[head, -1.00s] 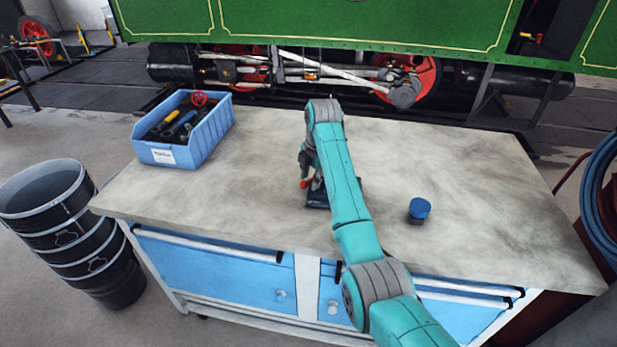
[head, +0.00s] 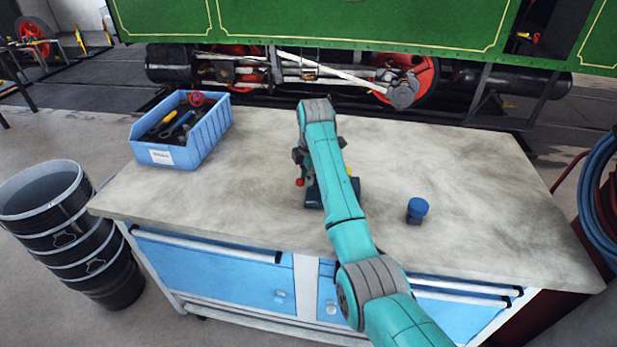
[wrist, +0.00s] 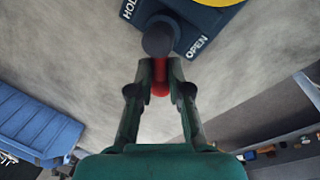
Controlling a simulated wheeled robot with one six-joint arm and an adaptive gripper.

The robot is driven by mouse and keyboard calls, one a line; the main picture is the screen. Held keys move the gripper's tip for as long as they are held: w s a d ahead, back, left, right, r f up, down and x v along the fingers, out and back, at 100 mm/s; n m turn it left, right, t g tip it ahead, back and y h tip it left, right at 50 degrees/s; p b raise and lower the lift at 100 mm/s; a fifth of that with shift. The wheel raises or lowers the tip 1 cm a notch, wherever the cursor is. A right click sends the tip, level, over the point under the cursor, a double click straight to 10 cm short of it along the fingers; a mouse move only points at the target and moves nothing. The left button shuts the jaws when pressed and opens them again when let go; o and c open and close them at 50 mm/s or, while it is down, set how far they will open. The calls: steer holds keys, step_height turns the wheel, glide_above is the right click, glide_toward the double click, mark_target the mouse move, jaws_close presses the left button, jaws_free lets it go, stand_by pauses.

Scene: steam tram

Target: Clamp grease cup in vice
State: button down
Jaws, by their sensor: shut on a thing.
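My gripper (wrist: 160,68) is shut on a red handle (wrist: 160,84) in the wrist view; a dark round knob (wrist: 158,40) sits just past the fingertips. Beside it is the dark blue vice (wrist: 188,18), lettered "OPEN" and, partly cut off, "HOL". A yellow round part (wrist: 222,2) shows on the vice at the picture's top edge. In the head view the vice (head: 314,196) stands on the bench, largely behind my arm. I cannot tell what its jaws contain. A dark cup with a blue cap (head: 418,208) stands upright on the bench to the right, apart from the vice.
A blue bin (head: 186,150) of tools stands at the bench's left; it also shows in the wrist view (wrist: 38,122). The grey bench top (head: 480,185) is otherwise clear. Black stacked buckets (head: 75,245) stand left of the bench, and a coiled hose (head: 597,190) hangs at the right.

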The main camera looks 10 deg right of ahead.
steer(key=m, duration=0.1)
steer(key=w+m, duration=0.1)
steer(key=m, duration=0.2)
steer(key=shift+w+a+m+h, duration=0.15)
steer(key=shift+a+m+h, duration=0.15)
steer(key=shift+h, duration=0.1)
steer(key=m, duration=0.2)
steer(key=w+m, duration=0.1)
steer(key=shift+m+h, duration=0.3)
steer(key=shift+m, duration=0.1)
steer(key=m, duration=0.2)
steer(key=w+m, duration=0.1)
steer(key=shift+d+r+h, duration=0.1)
steer(key=shift+d+h, duration=0.15)
steer(key=shift+h, duration=0.05)
steer(key=shift+w+d+m+g+h, duration=0.15)
steer(key=shift+w+d+m+g, duration=0.05)
steer(key=shift+m, duration=0.95)
steer(key=shift+w+d+m+g+h, duration=0.15)
steer(key=shift+w+d+m+g, duration=0.05)
steer(key=shift+m, duration=0.95)
steer(key=c, duration=1.1)
jaws_free()
steer(key=shift+d, duration=0.1)
steer(key=v, duration=1.2)
steer(key=shift+w, duration=0.1)
